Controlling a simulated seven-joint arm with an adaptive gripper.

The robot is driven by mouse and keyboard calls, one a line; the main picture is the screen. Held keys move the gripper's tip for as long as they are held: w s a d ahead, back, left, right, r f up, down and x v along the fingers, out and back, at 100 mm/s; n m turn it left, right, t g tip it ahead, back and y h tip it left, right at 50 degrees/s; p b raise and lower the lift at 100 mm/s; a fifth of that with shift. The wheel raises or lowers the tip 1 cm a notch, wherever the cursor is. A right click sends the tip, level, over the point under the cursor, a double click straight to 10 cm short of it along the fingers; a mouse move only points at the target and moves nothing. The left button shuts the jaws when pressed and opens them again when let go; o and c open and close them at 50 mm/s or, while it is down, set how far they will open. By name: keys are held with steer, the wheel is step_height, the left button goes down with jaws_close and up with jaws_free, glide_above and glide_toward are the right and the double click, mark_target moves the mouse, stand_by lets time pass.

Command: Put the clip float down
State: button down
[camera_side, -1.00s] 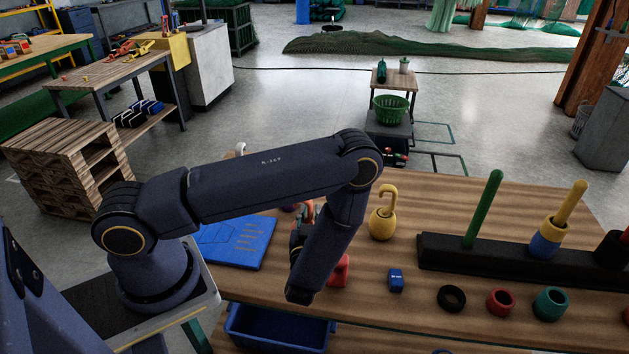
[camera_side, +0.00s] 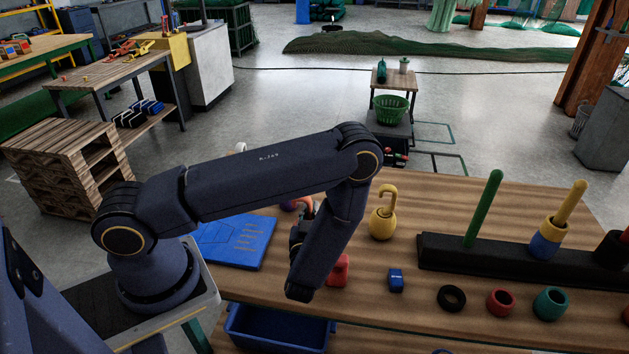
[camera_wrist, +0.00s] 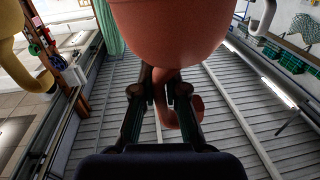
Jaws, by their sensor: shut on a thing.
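The clip float is salmon-red with a round body and a hook. In the wrist view its body (camera_wrist: 168,35) fills the top middle, and its hook (camera_wrist: 190,112) hangs between my fingers. My gripper (camera_wrist: 160,92) is shut on the hook's stem.
A yellow hooked float (camera_side: 382,222) stands to the right. A red object (camera_side: 338,270) and a small blue block (camera_side: 396,280) are near my arm. A blue board (camera_side: 235,242) lies left, a blue bin (camera_side: 275,328) below. A dark peg rack (camera_side: 450,252) and several rings are right.

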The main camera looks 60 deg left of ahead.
step_height(320, 180, up, 8)
steer(key=shift+f, duration=0.1)
steer(key=shift+s+a+r+g, duration=0.2)
steer(key=shift+s+a+g, duration=0.25)
steer(key=shift+s, duration=0.1)
steer(key=s+a+n+g+y, duration=0.3)
steer(key=s+a+n+g, duration=0.4)
steer(key=s+a+g, duration=0.5)
step_height(320, 180, down, 7)
steer(key=s, duration=0.1)
steer(key=shift+s+a+f+t+y, duration=0.15)
steer(key=shift+s+a+t+y, duration=0.2)
steer(key=shift+a+t, duration=0.1)
steer(key=shift+f, duration=0.15)
steer(key=c, duration=1.2)
jaws_free()
